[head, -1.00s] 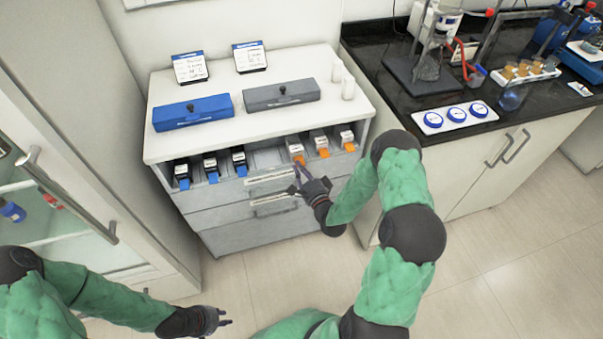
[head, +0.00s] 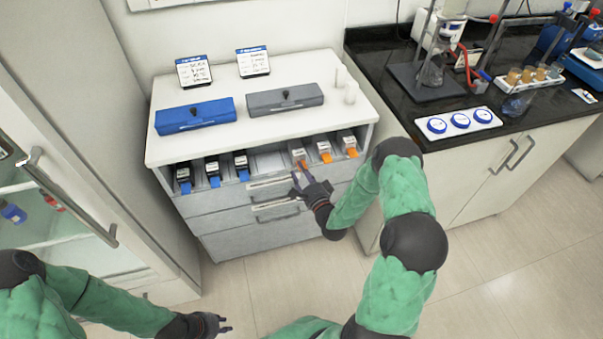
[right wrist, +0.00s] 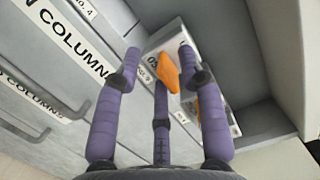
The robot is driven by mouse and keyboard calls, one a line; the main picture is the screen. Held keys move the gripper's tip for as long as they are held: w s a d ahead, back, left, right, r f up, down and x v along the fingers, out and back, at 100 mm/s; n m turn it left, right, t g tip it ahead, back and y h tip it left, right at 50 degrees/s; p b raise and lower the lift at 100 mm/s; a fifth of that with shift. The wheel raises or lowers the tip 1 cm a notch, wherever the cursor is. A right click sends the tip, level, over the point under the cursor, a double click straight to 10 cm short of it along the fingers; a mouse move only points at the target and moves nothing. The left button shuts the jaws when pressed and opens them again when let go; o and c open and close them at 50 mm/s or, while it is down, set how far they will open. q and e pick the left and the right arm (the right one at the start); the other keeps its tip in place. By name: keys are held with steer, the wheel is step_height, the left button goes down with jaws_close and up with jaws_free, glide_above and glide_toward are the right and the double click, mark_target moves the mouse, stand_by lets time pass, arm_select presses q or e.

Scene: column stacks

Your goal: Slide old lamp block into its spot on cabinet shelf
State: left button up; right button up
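The cabinet shelf (head: 262,175) holds three dark blocks with blue tabs (head: 212,172) on the left and three pale blocks with orange tabs (head: 324,150) on the right, with a bare space between. I cannot read which is the old lamp block. My right gripper (head: 299,172) is just in front of the leftmost orange-tabbed block (head: 298,153). In the right wrist view its spread fingers (right wrist: 160,65) are around an orange tab (right wrist: 168,72), with no clear grip on it. My left gripper (head: 225,324) is empty and open, low in the head view, away from the cabinet.
A blue box (head: 195,116) and a grey box (head: 284,99) stand on the cabinet top, with two label cards behind. Labelled drawers (head: 250,225) lie below the shelf. A fridge door (head: 60,180) is at left and a dark bench (head: 440,110) at right.

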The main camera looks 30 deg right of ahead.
steer(key=shift+s+f, duration=0.1)
steer(key=s, duration=1.1)
steer(key=shift+s+a, duration=0.4)
steer(key=shift+f, duration=0.1)
steer(key=a+f+n+g+y+p, duration=0.3)
steer(key=a+f+n+g+y, duration=0.1)
steer(key=a+f+n+g, duration=0.6)
steer(key=s+a+f+n+g+y+p, duration=0.1)
steer(key=s+a+n+g+p, duration=0.1)
steer(key=s+a+n+g, duration=0.5)
steer(key=s+a+g, duration=0.1)
steer(key=s+a, duration=0.4)
steer(key=s, duration=0.3)
steer(key=shift+s+a, duration=0.4)
steer(key=shift+f, duration=0.1)
